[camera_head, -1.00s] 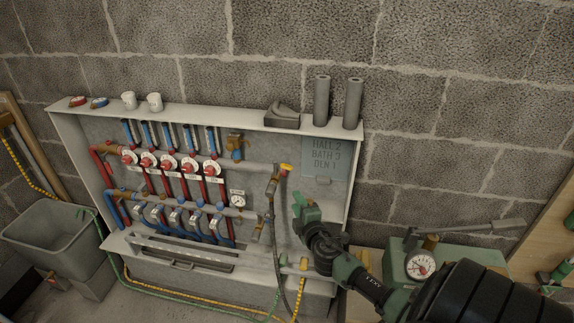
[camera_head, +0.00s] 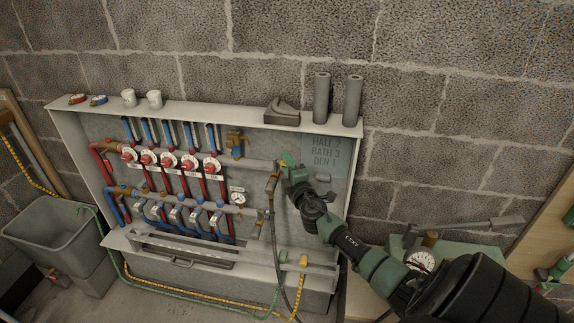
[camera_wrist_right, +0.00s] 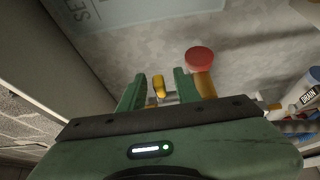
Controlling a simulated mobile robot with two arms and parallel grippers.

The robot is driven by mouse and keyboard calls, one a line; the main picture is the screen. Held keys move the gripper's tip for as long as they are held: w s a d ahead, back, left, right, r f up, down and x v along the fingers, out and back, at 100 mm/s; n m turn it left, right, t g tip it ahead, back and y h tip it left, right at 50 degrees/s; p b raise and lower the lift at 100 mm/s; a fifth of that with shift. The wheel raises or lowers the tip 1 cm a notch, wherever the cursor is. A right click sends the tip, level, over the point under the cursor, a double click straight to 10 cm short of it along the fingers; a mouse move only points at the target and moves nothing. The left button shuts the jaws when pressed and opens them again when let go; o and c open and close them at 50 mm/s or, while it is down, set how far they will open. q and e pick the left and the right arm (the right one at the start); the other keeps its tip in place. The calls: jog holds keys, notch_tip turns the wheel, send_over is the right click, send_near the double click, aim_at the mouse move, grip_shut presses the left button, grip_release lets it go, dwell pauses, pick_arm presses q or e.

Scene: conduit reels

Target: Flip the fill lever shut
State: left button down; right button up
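My right gripper (camera_head: 287,163) is at the upper right of the manifold cabinet, at the valve on the end of the upper pipe, and covers most of it in the head view. In the right wrist view the two green fingers (camera_wrist_right: 158,90) stand apart. A small yellow lever (camera_wrist_right: 158,85), which looks like the fill lever, shows in the gap between them, with no clear contact. A red round cap on a brass stem (camera_wrist_right: 200,57) is just right of the right finger. My left gripper is not in view.
The open cabinet (camera_head: 352,150) holds red and blue pipes, gauges and a grey sign (camera_head: 325,155). A dark hose (camera_head: 270,215) hangs below the valve. Two grey tubes (camera_head: 321,98) stand on the top shelf.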

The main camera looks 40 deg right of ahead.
grip_shut()
jog(key=n+y+b, duration=0.1)
jog(key=b, duration=0.1)
jog(key=n+t+y+b, duration=0.1)
jog(key=y+b, duration=0.1)
jog(key=d+n+y+b, duration=0.1)
jog(key=y+b, duration=0.1)
jog(key=shift+w, duration=0.3)
grip_release()
jog(key=shift+s, duration=0.1)
